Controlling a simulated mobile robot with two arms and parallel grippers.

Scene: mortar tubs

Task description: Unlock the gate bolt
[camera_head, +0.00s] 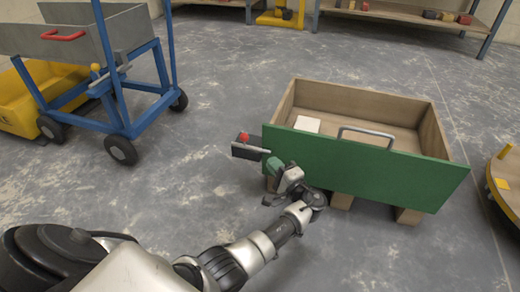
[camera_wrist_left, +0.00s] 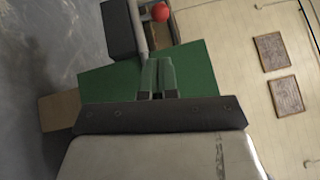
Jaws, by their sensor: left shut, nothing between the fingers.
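The gate is the green front board (camera_head: 360,165) of a wooden box, with a grey bar handle (camera_head: 365,135). The bolt is a grey rod (camera_head: 250,147) with a red knob (camera_head: 243,137), by a dark block (camera_head: 246,154) at the board's left end. In the left wrist view the rod (camera_wrist_left: 137,25), red knob (camera_wrist_left: 160,12) and dark block (camera_wrist_left: 119,30) lie beyond the fingertips. My left gripper (camera_head: 275,164) is shut and empty, close to the board's left end; its closed fingers (camera_wrist_left: 157,68) appear short of the knob. My right gripper is out of view.
The box stands on wooden blocks (camera_head: 341,201). A blue cart (camera_head: 115,105) with a grey tray and a yellow tub (camera_head: 50,85) stand at left. A round wooden platform (camera_head: 505,180) is at the right edge. Floor between cart and box is clear.

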